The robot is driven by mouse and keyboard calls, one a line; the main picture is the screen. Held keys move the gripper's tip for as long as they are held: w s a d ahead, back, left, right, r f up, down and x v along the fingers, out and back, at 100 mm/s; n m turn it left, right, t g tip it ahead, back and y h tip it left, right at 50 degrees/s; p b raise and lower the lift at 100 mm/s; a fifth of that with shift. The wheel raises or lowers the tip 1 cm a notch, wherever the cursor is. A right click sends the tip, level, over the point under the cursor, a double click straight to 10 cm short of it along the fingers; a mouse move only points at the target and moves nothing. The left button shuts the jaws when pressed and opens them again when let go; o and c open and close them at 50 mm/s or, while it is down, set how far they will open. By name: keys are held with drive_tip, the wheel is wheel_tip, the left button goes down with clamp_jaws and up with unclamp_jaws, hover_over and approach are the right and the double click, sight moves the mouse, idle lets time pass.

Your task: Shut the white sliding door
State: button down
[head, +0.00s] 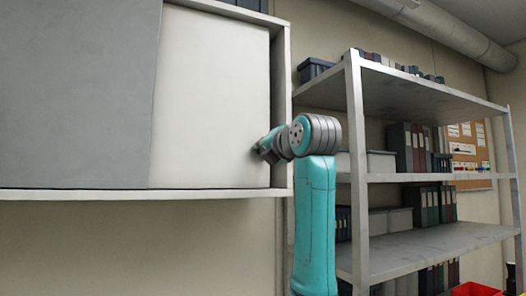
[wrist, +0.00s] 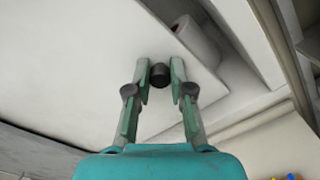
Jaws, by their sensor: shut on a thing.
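The white sliding door (head: 212,95) covers the right part of a wall cabinet in the head view, beside a grey door panel (head: 75,90). The white door (wrist: 85,70) fills much of the wrist view. A dark round knob (wrist: 160,75) sits on it near its edge. My gripper (wrist: 161,73) is shut on the knob, a finger on each side. In the head view my gripper (head: 262,150) is at the door's right side and hides the knob. Past the door's edge, the wrist view shows an opening with a pale cylindrical thing (wrist: 195,40) inside.
The cabinet frame (head: 282,100) borders the door on the right. A metal shelf rack (head: 355,150) with binders (head: 405,147) and boxes stands close to the right of my arm. A red bin (head: 475,289) is at the bottom right. Bare wall lies below the cabinet.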

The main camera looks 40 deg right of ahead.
drive_tip(key=d, duration=0.2)
drive_tip(key=s+d, duration=0.1)
drive_tip(key=d, duration=0.1)
drive_tip(key=c, duration=1)
unclamp_jaws()
drive_tip(key=shift+s+d, duration=0.1)
